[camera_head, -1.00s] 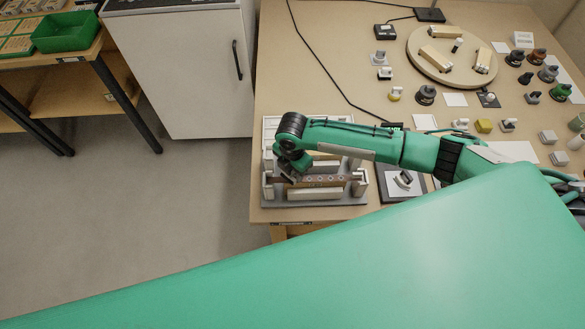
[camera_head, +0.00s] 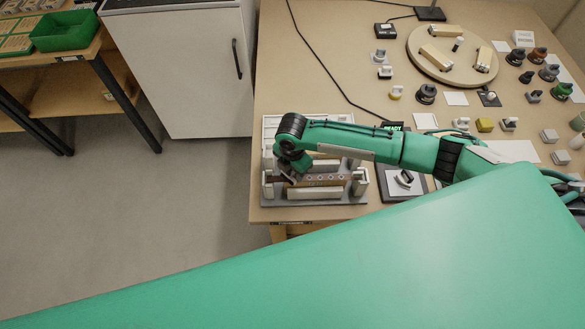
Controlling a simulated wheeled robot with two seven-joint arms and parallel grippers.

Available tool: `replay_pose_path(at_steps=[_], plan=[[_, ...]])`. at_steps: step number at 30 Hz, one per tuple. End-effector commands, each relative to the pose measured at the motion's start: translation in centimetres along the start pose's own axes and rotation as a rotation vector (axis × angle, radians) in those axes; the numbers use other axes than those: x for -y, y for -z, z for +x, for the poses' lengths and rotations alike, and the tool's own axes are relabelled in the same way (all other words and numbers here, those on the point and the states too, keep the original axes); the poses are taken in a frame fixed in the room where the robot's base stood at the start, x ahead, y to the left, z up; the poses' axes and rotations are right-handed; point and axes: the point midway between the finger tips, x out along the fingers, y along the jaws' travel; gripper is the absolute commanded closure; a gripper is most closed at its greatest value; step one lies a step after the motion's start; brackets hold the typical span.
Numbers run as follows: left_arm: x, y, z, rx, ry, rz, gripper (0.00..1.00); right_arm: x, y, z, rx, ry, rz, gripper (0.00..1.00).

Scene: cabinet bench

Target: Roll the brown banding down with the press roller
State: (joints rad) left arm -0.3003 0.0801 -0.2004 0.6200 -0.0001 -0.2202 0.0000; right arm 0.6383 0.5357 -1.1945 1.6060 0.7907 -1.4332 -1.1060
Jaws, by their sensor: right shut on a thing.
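The brown banding (camera_head: 325,180) is a strip lying lengthwise along a pale workpiece in the grey fixture (camera_head: 345,201) at the front left corner of the bench. My right gripper (camera_head: 287,176) points down over the left end of the banding. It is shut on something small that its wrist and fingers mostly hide. I cannot make out the press roller's shape there, nor whether it touches the banding. My left gripper is not in view.
A white cabinet (camera_head: 180,70) is left of the bench.

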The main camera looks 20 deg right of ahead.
Motion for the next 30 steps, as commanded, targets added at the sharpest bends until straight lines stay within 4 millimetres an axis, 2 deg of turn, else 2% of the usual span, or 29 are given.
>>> replay_pose_path(at_steps=[23,30], plan=[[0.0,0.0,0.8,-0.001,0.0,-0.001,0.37,0.0,0.0,1.6,0.0,0.0,0.0,0.75],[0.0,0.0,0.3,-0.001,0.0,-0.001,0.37,0.4,-0.4,1.5,0.0,0.001,0.001,0.75]])
